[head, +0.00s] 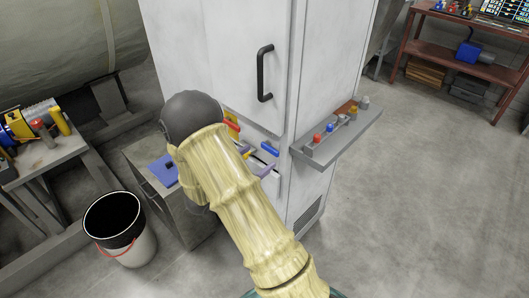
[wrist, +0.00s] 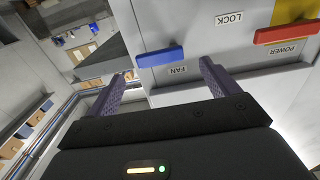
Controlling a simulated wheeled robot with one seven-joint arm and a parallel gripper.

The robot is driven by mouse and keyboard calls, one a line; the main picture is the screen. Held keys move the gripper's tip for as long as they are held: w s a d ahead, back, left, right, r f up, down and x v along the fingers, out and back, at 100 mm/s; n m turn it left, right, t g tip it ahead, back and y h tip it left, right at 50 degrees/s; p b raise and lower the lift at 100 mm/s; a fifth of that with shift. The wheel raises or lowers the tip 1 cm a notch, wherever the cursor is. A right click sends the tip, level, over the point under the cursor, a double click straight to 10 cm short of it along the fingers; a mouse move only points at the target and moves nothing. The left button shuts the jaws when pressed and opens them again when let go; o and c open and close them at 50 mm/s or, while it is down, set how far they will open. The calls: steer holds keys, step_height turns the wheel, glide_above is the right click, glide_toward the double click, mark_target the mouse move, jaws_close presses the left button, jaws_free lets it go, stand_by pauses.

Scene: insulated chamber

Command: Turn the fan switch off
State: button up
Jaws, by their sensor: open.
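The fan switch (wrist: 160,56) is a blue bar handle on the light grey panel, just above an upside-down FAN label (wrist: 178,70). In the wrist view it lies roughly level, slightly tilted, beyond and between the fingertips. It also shows as a small blue bar in the head view (head: 270,149). My gripper (wrist: 162,70) is open, with one purple finger on each side of the switch. Nothing is held between the fingers. I cannot tell whether a finger touches the switch. In the head view, my arm hides part of the panel.
A red power switch (wrist: 287,33) on a yellow plate sits right of the fan switch in the wrist view. A grey shelf (head: 345,137) with small coloured items juts from the white chamber's right side. A bucket (head: 132,243) stands at left. Floor at right is clear.

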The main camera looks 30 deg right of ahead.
mark_target(269, 150)
steer(key=x, duration=0.4)
steer(key=shift+d, duration=0.1)
steer(key=c, duration=1)
